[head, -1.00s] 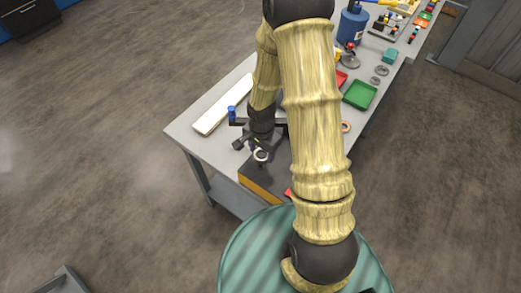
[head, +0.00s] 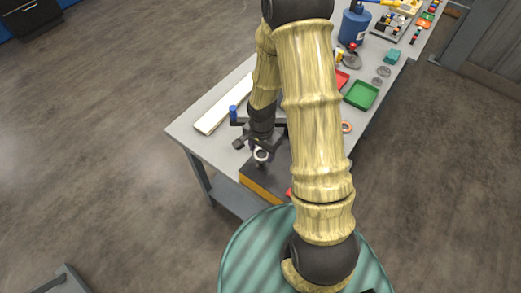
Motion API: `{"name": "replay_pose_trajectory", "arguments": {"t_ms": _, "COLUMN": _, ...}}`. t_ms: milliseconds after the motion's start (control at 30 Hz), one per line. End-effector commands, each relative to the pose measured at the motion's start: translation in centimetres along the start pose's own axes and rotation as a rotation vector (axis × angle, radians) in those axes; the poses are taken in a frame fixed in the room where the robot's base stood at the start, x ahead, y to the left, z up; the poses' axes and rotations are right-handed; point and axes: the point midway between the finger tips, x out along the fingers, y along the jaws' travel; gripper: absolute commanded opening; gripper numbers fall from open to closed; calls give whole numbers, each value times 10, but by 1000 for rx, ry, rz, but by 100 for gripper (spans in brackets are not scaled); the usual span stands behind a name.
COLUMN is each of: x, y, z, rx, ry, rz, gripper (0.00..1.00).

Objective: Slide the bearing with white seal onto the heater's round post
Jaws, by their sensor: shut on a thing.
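The bearing with white seal (head: 261,155) shows as a small pale ring at the front end of the workbench. My gripper (head: 259,147) points down and is shut on it. The heater (head: 260,187) is a dark block with an orange side at the bench's front edge, below the ring. A short dark shape, probably its round post (head: 261,164), shows just under the ring. I cannot tell whether the ring is around the post or just above it. My arm hides the right part of the heater.
A white board (head: 222,106) lies at the left edge of the bench, with a blue-topped part (head: 233,111) near it.

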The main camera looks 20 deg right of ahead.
Motion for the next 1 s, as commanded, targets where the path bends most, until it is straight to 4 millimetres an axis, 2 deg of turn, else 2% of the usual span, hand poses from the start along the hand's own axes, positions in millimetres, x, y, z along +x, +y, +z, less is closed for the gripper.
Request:
{"name": "replay_pose_trajectory", "arguments": {"t_ms": 600, "x": 10, "y": 0, "z": 0, "rx": 0, "ry": 0, "rz": -1, "gripper": 36}}
{"name": "replay_pose_trajectory", "arguments": {"t_ms": 1000, "x": 10, "y": 0, "z": 0, "rx": -1, "ry": 0, "rz": 0, "gripper": 36}}
